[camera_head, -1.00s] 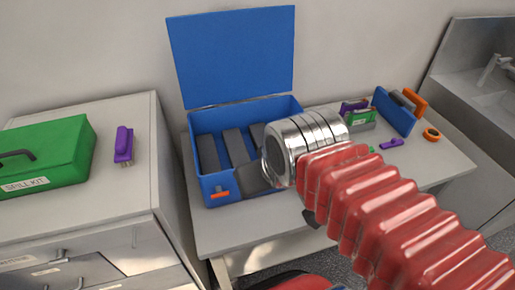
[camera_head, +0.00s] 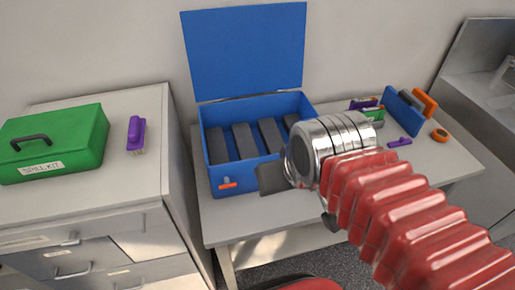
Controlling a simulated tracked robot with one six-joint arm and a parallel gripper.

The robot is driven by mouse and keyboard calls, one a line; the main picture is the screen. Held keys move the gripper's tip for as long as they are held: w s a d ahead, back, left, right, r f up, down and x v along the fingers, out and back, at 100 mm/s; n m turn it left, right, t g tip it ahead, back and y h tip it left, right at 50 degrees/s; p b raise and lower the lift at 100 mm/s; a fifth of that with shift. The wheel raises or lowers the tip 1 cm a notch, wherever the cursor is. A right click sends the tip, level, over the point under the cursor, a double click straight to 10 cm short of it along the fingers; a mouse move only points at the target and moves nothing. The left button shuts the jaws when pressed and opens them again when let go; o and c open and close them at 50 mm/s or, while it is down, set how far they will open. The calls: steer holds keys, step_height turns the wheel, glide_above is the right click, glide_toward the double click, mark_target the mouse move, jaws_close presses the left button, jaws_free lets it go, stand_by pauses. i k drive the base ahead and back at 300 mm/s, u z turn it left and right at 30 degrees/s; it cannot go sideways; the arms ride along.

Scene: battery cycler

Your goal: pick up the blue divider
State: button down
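A blue panel (camera_head: 403,112), which looks like the blue divider, stands tilted on the right part of the table. A grey piece and an orange piece (camera_head: 426,104) are close behind it. My gripper (camera_head: 272,179) is in front of the open blue box, well to the left of the panel and apart from it. Only a dark grey flat part of it shows beyond the silver wrist, so I cannot see whether it is open or shut. Nothing is visibly held.
The open blue box (camera_head: 217,182) holds several dark grey blocks, with its lid (camera_head: 245,50) raised. Beside the panel are purple and green items (camera_head: 366,106), a purple piece (camera_head: 399,142) and an orange roll (camera_head: 440,135). A green spill kit (camera_head: 70,150) stands on the left cabinet.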

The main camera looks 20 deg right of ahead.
mark_target(398, 105)
steer(key=u, duration=0.05)
steer(key=k, duration=0.45)
steer(key=z, duration=1.35)
